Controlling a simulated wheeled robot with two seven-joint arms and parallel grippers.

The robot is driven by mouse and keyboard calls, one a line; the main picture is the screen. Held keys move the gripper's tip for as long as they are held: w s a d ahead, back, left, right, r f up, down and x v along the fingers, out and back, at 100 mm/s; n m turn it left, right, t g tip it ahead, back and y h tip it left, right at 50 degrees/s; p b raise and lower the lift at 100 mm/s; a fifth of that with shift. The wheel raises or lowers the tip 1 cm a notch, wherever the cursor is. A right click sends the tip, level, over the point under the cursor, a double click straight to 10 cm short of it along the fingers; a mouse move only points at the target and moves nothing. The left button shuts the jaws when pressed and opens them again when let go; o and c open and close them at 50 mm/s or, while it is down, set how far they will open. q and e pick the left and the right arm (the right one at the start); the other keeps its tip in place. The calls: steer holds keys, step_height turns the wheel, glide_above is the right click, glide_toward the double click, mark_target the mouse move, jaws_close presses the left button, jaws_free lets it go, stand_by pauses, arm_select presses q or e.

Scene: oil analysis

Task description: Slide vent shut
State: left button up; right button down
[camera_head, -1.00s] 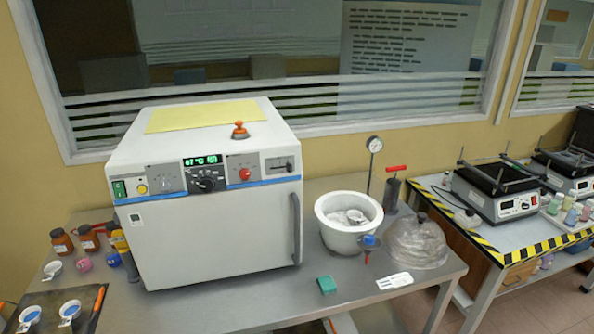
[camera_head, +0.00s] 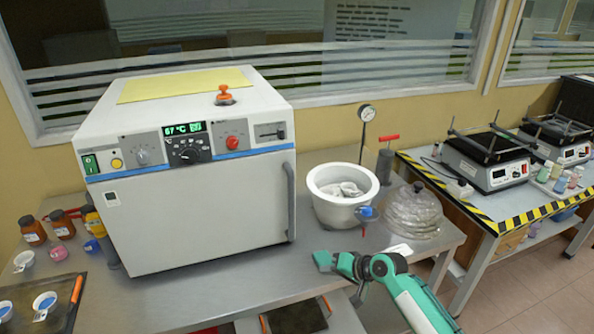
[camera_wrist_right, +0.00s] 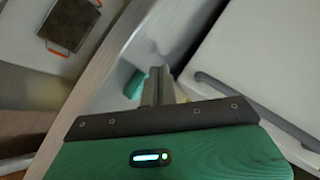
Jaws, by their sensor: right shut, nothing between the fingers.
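A white oven (camera_head: 200,200) with a blue-striped control panel stands on the metal bench. The small slider panel (camera_head: 270,131) at the right end of its front appears to be the vent; its exact knob position is too small to tell. My right gripper (camera_head: 339,262) is low in front of the bench, below and right of the oven door, well apart from the slider. In the right wrist view its fingers (camera_wrist_right: 158,84) are together and empty, beside a small green block (camera_wrist_right: 134,85). The left gripper is not in view.
A vertical door handle (camera_head: 291,202) sticks out at the oven's right front edge. A white pot (camera_head: 325,209), a clear dome (camera_head: 412,212) and a gauge (camera_head: 367,113) stand to the right. An orange-topped fitting (camera_head: 224,95) and a yellow sheet (camera_head: 185,84) are on the oven.

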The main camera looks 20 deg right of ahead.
steer(key=w+d+r+m+t+y, duration=0.1)
steer(key=w+d+r, duration=0.15)
steer(key=r, duration=0.55)
steer(key=w+d+r+m+t+y, duration=0.15)
steer(key=w+r, duration=0.25)
steer(key=r, duration=0.4)
steer(key=m+t+y, duration=0.1)
steer(key=y, duration=0.3)
glide_toward(281, 134)
steer(key=d, duration=0.8)
steer(key=p+x, duration=0.1)
steer(key=x, duration=0.3)
steer(key=p+x, duration=0.2)
steer(key=x, duration=0.3)
steer(key=shift+a, duration=0.4)
steer(key=a, duration=0.1)
steer(key=a+p, duration=0.2)
steer(key=a, duration=0.1)
steer(key=shift+s+f, duration=0.15)
steer(key=shift+f, duration=0.2)
steer(key=shift+d, duration=0.1)
